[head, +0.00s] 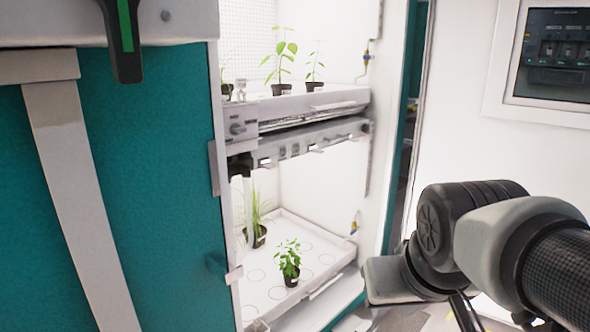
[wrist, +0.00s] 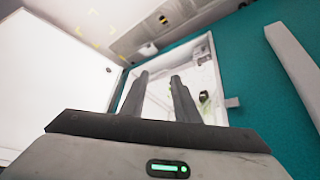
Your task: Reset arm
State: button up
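My gripper (wrist: 160,80) shows in the wrist view with its two dark fingers apart. Nothing is visible between them. They point toward a bright growth chamber opening (wrist: 155,100) beside a teal panel. In the head view my arm is at the right, in front of the white wall and to the right of the chamber. I cannot make out the fingers clearly there.
The growth chamber's upper shelf (head: 310,100) holds potted plants (head: 281,70). Its lower tray (head: 263,300) holds a grassy plant (head: 256,225) and a leafy plant (head: 289,262). A teal door (head: 150,180) stands at the left. A control panel (head: 555,50) is at upper right.

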jog(key=s, duration=0.5)
notch_tip(320, 180, up, 27)
jog(key=p, duration=2.8)
jog(key=shift+a, duration=0.35)
